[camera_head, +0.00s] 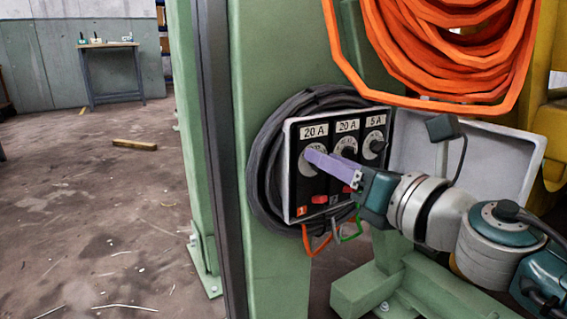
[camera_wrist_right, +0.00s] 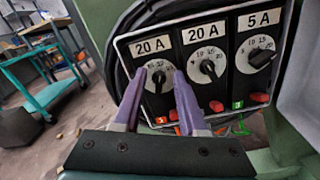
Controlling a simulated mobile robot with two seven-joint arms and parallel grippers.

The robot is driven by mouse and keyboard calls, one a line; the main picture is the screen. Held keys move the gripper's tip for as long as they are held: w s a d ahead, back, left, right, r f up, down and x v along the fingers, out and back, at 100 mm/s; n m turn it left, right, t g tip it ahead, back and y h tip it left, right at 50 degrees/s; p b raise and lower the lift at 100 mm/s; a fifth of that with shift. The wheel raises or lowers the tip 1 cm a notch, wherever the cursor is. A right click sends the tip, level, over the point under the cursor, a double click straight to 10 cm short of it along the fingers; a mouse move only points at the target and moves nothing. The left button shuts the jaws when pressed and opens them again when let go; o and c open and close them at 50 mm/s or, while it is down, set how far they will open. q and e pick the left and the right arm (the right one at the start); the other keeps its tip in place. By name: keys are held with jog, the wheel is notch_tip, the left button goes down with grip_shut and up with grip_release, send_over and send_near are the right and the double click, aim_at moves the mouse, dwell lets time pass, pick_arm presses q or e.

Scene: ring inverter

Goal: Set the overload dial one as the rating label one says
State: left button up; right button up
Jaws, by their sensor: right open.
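The inverter panel (camera_head: 295,195) carries three dials in a row. Rating label one (camera_wrist_right: 152,45) reads 20 A and sits above overload dial one (camera_wrist_right: 158,76), the leftmost dial with a pale numbered scale. Dial one also shows in the head view (camera_head: 316,147), partly behind my fingers. My right gripper (camera_wrist_right: 160,73) is open, with its purple fingertips on either side of dial one's dark knob. I cannot tell whether they touch it. The setting of dial one is too small and covered to read. My left gripper is not in view.
Dial two (camera_wrist_right: 208,67) under another 20 A label and dial three (camera_wrist_right: 261,55) under a 5 A label are close on the right. Red switches (camera_wrist_right: 216,106) sit below. Orange cable (camera_head: 430,50) hangs above, and the open lid (camera_head: 425,160) is at the right.

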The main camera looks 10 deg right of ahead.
jog(key=shift+w+a, duration=0.1)
jog(key=shift+w, duration=0.05)
grip_shut()
dwell(0.4)
